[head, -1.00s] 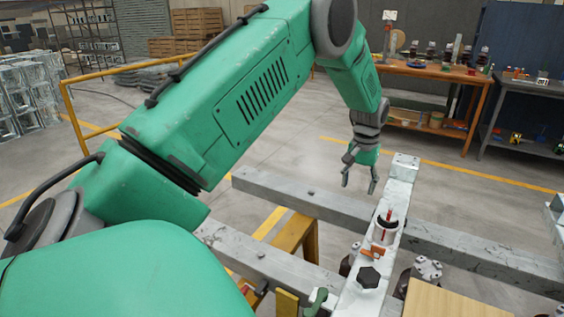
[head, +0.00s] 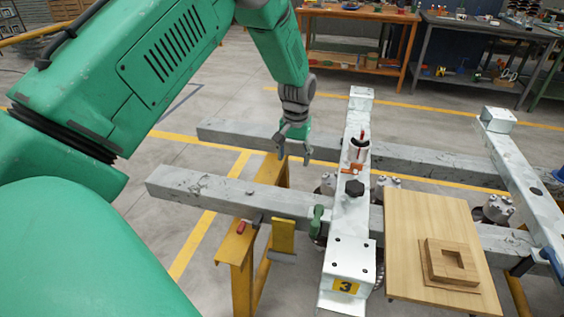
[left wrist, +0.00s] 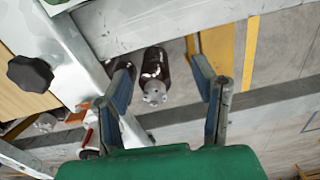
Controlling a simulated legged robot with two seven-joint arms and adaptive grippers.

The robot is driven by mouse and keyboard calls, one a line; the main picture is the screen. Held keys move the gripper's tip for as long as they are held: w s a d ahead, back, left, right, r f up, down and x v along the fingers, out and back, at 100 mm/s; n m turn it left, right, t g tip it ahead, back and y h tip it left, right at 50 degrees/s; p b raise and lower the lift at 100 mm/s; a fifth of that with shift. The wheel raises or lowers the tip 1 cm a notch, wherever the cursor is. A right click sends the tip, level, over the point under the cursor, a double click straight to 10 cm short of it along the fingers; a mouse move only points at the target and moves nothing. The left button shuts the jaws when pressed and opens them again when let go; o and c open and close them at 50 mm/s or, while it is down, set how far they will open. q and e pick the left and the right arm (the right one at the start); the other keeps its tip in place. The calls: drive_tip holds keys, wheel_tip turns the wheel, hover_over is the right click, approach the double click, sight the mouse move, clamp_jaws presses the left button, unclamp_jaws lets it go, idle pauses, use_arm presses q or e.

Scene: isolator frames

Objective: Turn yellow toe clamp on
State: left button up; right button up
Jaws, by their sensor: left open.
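A white crossbeam (head: 349,215) marked 3 lies across two grey rails. On it are a red-handled fitting (head: 359,146), an orange piece (head: 349,169) and a black knob (head: 354,188); the knob (left wrist: 33,74) also shows in the left wrist view. A green handle (head: 317,222) is at its left side. I cannot tell which fitting is the yellow toe clamp; a yellow upright plate (head: 283,236) stands at the near rail. My left gripper (head: 294,158) is open and empty, left of the crossbeam, fingers down. In the left wrist view a dark cylinder (left wrist: 155,75) appears between its fingers (left wrist: 161,66).
A wooden board (head: 420,222) with a wooden block (head: 452,263) lies right of the crossbeam. A second white beam (head: 520,170) is farther right. Grey rails (head: 215,195) rest on a yellow trestle (head: 240,265). Benches (head: 360,45) stand at the back. Floor is clear at left.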

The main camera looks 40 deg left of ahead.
use_arm(q)
drive_tip(key=s+d+f+m, duration=0.1)
drive_tip(key=s+d+f, duration=0.4)
drive_tip(key=s+f, duration=0.4)
drive_tip(key=s+d+f+m, duration=0.1)
drive_tip(key=s+d+f, duration=0.4)
drive_tip(key=s+f, duration=0.45)
drive_tip(key=s+d+r+m, duration=0.1)
drive_tip(key=s+d, duration=0.2)
drive_tip(key=s, duration=0.5)
drive_tip(key=s+d+r+m, duration=0.1)
drive_tip(key=s+d, duration=0.3)
drive_tip(key=s, duration=0.4)
drive_tip(key=shift+s+r+m+t+b, duration=0.25)
drive_tip(key=shift+m+b, duration=0.2)
drive_tip(key=shift+m, duration=0.25)
use_arm(e)
drive_tip(key=shift+s+f, duration=0.25)
drive_tip(key=shift+f, duration=0.3)
